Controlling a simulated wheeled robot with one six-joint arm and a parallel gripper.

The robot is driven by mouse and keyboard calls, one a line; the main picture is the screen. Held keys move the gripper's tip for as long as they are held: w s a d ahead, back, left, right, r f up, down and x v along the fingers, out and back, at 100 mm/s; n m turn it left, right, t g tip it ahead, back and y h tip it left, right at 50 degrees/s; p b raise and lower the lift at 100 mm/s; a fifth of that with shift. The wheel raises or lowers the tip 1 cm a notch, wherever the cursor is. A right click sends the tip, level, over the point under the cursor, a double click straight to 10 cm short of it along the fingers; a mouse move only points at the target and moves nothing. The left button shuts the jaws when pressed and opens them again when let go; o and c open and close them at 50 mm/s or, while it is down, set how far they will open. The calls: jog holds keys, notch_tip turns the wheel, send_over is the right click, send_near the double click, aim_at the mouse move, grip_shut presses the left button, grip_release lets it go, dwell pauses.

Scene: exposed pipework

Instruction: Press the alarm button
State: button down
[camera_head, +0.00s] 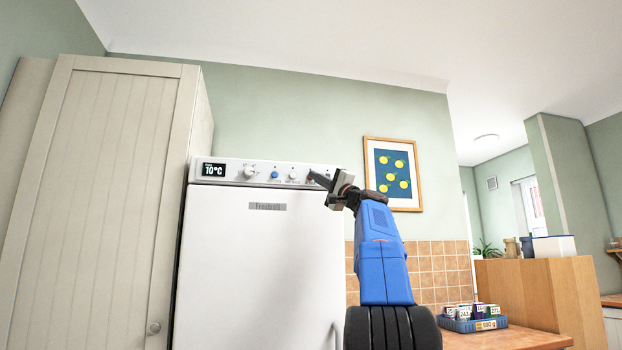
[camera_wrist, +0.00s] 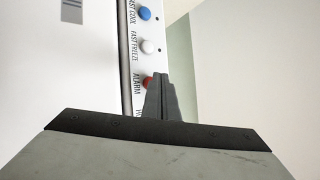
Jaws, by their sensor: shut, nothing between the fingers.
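The alarm button is a small red round button (camera_wrist: 147,82) on the white control strip of the fridge-freezer, beside the printed word ALARM in the wrist view. My gripper (camera_wrist: 161,77) is shut, its fingers together and empty. The fingertips overlap the right edge of the red button in the wrist view; I cannot tell whether they touch it. In the head view my gripper (camera_head: 314,176) is at the right end of the control strip (camera_head: 225,172) and largely hides the button there.
A white button (camera_wrist: 147,47) and a blue button (camera_wrist: 145,13) share the strip, as do a knob (camera_head: 250,171) and a 10°C display (camera_head: 213,169). A tall cabinet (camera_head: 100,200) stands left. A blue tray (camera_head: 473,325) of boxes sits on the counter at right.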

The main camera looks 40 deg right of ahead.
jog(key=shift+s+a, duration=0.2)
jog(key=shift+s, duration=0.05)
jog(key=shift+s, duration=0.1)
jog(key=s+a, duration=0.1)
jog(key=s, duration=0.1)
jog(key=s+a, duration=0.1)
jog(key=s, duration=0.1)
jog(key=shift+a, duration=0.3)
dwell(1.0)
